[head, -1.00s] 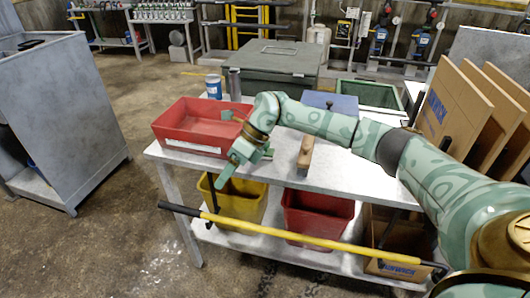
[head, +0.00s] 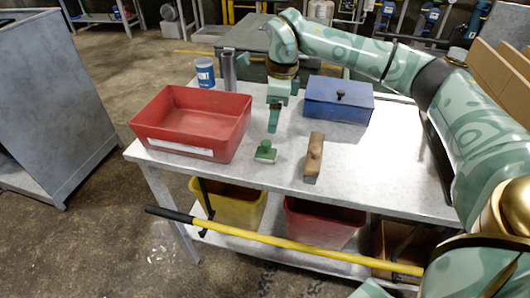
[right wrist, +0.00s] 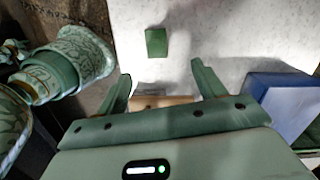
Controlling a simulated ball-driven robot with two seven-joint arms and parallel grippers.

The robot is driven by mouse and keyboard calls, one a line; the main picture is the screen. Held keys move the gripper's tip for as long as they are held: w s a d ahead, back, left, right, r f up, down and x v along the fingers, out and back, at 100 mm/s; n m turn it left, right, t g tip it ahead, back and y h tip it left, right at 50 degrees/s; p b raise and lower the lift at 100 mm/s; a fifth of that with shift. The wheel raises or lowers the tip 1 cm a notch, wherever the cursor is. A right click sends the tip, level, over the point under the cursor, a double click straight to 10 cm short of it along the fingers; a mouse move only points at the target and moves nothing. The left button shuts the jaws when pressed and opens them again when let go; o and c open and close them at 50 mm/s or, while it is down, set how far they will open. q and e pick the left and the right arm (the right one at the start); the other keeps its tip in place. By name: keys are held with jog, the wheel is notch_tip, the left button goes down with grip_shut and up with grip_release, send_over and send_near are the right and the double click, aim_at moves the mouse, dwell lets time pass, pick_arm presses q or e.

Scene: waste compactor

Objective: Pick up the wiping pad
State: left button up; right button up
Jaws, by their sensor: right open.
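The wiping pad appears to be the small green block with a knob-like grip (head: 266,152), lying on the white table right of the red bin. In the right wrist view it is a green rectangle (right wrist: 156,42) beyond the fingertips. My right gripper (head: 274,122) points down above the table, behind the pad in the head view, and does not touch it. In the right wrist view the right gripper (right wrist: 160,72) has its fingers spread with nothing held. My left gripper is not in view.
A red bin (head: 190,122) stands left of the pad. A brown wooden block (head: 314,158) lies to its right, and a blue lidded box (head: 338,100) stands behind that. A blue-white can (head: 205,73) stands behind the bin. A yellow bar (head: 290,242) runs along the table front.

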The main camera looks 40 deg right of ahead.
aim_at(267, 142)
jog(key=f, duration=0.2)
jog(key=f+b, duration=0.1)
jog(key=f, duration=0.3)
jog(key=shift+w+a+f+b, duration=0.15)
jog(key=shift+w+a+b, duration=0.1)
jog(key=shift+w+b, duration=0.1)
jog(key=shift+a+f+b, duration=0.2)
jog(key=shift+f+b, duration=0.1)
jog(key=shift+f, duration=0.4)
jog(key=f+b, duration=0.1)
jog(key=f, duration=0.1)
jog(key=a+f+b, duration=0.1)
jog(key=f, duration=0.1)
jog(key=shift+f, duration=0.25)
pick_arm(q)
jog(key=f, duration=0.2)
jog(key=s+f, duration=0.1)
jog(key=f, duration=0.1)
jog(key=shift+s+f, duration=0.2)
pick_arm(e)
jog(key=shift+r, duration=0.15)
jog(key=c, duration=1.1)
jog(key=shift+r, duration=0.1)
jog(key=shift+c, duration=0.2)
